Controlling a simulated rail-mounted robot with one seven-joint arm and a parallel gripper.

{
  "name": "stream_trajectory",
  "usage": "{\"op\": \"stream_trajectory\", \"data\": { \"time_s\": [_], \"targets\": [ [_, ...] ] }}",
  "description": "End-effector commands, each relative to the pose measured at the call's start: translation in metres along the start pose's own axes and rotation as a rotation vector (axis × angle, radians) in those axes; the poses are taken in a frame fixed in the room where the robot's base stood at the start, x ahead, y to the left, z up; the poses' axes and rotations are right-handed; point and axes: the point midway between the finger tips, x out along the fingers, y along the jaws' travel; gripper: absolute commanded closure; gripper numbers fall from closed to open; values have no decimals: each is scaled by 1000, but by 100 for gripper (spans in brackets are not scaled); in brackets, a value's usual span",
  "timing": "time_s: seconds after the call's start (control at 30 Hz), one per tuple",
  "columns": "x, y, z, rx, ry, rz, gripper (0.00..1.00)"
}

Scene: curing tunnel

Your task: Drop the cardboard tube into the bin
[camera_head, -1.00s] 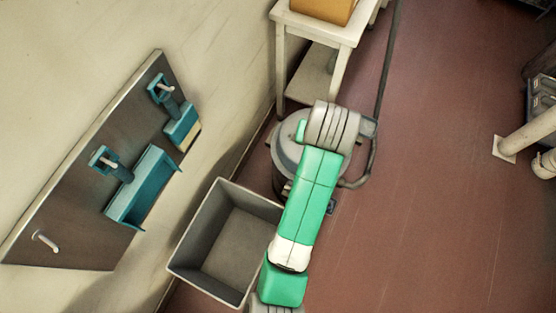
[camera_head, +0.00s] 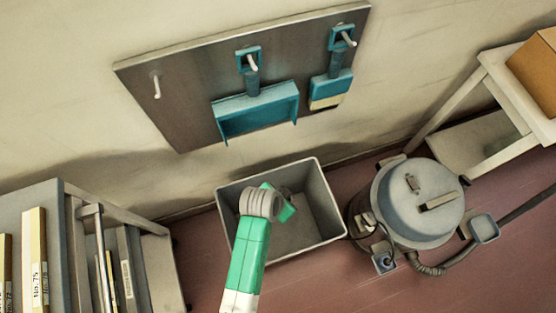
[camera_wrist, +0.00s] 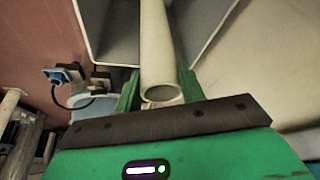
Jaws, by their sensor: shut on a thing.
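The cardboard tube (camera_wrist: 157,45) is pale and hollow, with its open near end facing the wrist camera. My gripper (camera_wrist: 158,82) is shut on it, one green finger on each side. The bin (camera_head: 322,198) is a grey open-topped box on the floor by the wall. My arm reaches over its left part in the head view, where the tube cannot be made out. In the wrist view the bin (camera_wrist: 215,28) shows behind the tube, which points toward its opening. The tube's far end runs out of the picture, so its height over the bin is unclear.
A round grey vacuum cleaner (camera_head: 415,205) with a hose stands close to the bin's right. A shelf with binders (camera_head: 35,255) is at the left. A wall board (camera_head: 190,100) with a blue dustpan (camera_head: 255,112) hangs above. A white table (camera_head: 505,90) is at the right.

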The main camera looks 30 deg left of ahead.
Motion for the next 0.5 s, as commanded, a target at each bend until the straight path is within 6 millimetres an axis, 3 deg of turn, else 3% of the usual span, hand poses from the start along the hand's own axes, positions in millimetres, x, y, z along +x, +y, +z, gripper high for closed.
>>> {"op": "stream_trajectory", "data": {
  "time_s": [0.23,0.5],
  "targets": [
    [10,0,3,0,0,0,94],
    [45,1,18,0,0,1,94]
  ]
}}
